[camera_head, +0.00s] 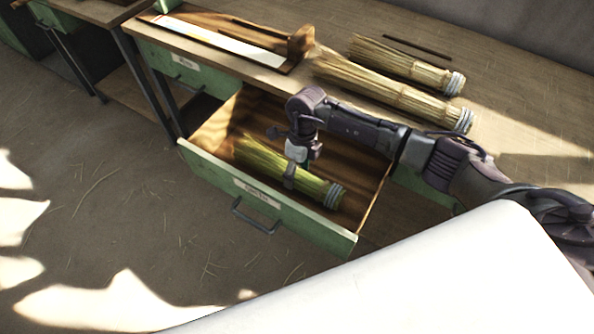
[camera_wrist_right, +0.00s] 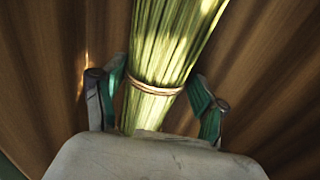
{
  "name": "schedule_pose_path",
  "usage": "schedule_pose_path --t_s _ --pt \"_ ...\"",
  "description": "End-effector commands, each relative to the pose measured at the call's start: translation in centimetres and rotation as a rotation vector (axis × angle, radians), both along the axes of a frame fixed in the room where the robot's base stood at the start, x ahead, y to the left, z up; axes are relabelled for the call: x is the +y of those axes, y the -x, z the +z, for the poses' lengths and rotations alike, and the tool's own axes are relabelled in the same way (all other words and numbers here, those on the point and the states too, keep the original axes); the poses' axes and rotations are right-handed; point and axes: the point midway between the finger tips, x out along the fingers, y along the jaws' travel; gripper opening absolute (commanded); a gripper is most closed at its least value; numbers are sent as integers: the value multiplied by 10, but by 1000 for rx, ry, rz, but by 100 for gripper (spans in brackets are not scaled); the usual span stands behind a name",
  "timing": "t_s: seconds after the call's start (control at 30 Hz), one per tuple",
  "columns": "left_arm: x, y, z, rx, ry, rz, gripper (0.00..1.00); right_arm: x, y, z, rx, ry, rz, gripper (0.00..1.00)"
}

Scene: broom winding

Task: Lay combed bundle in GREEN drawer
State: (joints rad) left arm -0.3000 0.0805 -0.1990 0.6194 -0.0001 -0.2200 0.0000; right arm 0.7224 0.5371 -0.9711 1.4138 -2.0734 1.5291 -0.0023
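The combed bundle (camera_head: 318,187), greenish straw with a pale banded end, lies in the pulled-out drawer (camera_head: 205,167). The drawer has a green front, a label and a wood interior. My right gripper (camera_head: 287,158) is over the middle of the bundle, inside the drawer. In the right wrist view the bundle (camera_wrist_right: 165,60), tied with a thin band, runs between the two green-padded fingers (camera_wrist_right: 158,95). The fingers stand apart on either side of it, with a gap showing on the right. Part of the bundle is hidden under the gripper. My left gripper is out of view.
Two paler straw bundles (camera_head: 390,88) (camera_head: 405,62) lie on the workbench (camera_head: 520,120). A wooden tool with a pale strip (camera_head: 215,38) lies at the bench's left. A closed, labelled green drawer (camera_head: 165,62) is left of the open one.

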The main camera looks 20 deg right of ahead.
Motion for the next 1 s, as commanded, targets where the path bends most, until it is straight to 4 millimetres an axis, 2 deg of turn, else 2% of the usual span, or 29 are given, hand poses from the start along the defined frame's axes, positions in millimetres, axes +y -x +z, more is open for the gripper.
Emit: schedule_pose_path --t_s 0.3,0.43,0.57,0.8,1.0 --pt "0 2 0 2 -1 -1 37 0 0 0 0 0 0 82" --pt "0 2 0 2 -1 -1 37 -1 -2 8 -2 0 0 82" --pt "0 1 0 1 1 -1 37 -5 -5 29 -4 0 0 82" --pt "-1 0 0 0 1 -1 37 -13 -12 80 -4 -1 0 82" --pt "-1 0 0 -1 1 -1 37 -17 -15 109 -2 1 0 82"
